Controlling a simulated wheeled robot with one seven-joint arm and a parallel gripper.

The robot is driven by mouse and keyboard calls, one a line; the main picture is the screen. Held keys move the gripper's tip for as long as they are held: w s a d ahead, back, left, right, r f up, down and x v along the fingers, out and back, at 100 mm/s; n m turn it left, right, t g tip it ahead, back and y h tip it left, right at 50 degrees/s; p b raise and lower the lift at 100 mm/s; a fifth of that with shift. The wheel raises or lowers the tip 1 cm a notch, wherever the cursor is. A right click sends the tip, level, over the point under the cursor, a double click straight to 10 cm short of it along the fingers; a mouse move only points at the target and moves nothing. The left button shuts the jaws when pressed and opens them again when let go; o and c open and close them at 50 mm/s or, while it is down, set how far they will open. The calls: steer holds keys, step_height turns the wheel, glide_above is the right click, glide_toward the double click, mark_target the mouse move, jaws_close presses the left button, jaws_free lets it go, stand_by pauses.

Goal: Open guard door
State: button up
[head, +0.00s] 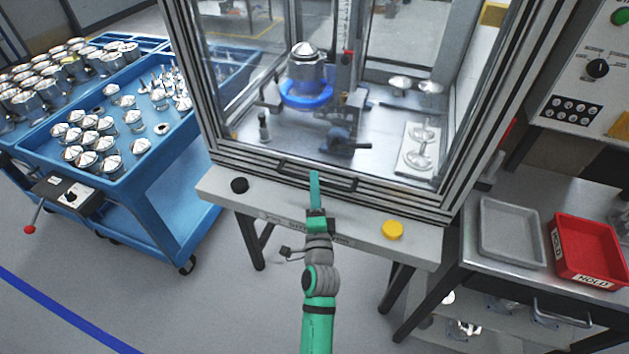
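The guard door (225,140) is the clear front panel of the metal-framed machine enclosure, and it appears closed. A dark bar handle (290,167) runs along its lower frame. My gripper (315,178) is in front of the lower frame, and its green fingertips overlap the handle in the picture. I see the fingers as one narrow shape, so I cannot tell whether they are parted or touch the handle. Through the panel, a shiny housing (307,68) sits on a blue ring fixture (306,97).
A ledge below the door bears a black button (239,185) and a yellow button (392,230). Blue carts (165,150) with metal parts stand at left. At right, a steel table (480,280) holds a grey tray (511,198) and a red bin (555,215).

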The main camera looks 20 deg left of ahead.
steer(key=shift+x, duration=0.95)
jaws_close()
steer(key=shift+r, duration=0.1)
